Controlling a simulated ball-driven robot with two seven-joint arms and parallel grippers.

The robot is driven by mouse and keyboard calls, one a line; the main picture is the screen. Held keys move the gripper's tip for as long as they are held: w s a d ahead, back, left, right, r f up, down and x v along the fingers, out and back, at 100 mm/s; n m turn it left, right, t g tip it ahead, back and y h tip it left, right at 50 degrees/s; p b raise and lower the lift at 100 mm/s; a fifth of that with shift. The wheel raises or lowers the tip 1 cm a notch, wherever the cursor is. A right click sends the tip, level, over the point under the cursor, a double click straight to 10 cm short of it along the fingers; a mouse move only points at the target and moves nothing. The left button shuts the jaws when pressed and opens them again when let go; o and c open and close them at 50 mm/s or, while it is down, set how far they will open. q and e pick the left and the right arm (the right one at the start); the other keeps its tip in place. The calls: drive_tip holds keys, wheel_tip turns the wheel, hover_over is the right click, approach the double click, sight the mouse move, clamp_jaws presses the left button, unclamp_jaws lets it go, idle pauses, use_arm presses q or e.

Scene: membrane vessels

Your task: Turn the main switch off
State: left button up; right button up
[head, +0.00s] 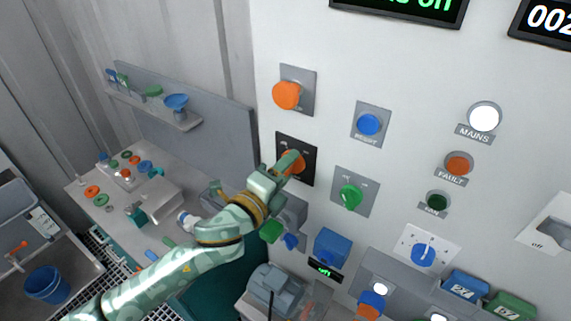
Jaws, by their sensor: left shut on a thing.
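An orange rotary knob (290,158) on a black plate (309,174) sits on the pale wall panel; I take it to be the main switch. My left gripper (291,162) comes in from the lower left and is shut on this knob. Its fingers hide most of the knob and some of the plate, so the knob's exact angle cannot be told. The round MAINS lamp (484,117) at the right is lit white. My right gripper is not in view.
An orange knob (287,95) sits above, a blue button (369,124) and a green knob (350,196) to the right. A blue box (332,246) is below. A shelf (152,108) and a cluttered bench (91,205) are at the left.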

use_arm(q)
drive_tip(key=n+p, duration=0.6)
drive_tip(key=n, duration=0.4)
drive_tip(key=shift+f+n, duration=0.1)
drive_tip(key=shift+n, duration=0.3)
idle(0.3)
drive_tip(key=o, duration=1)
drive_tip(key=shift+s, duration=0.1)
drive_tip(key=b+v, duration=0.3)
drive_tip(key=v, duration=1.3)
drive_tip(key=shift+a, duration=0.1)
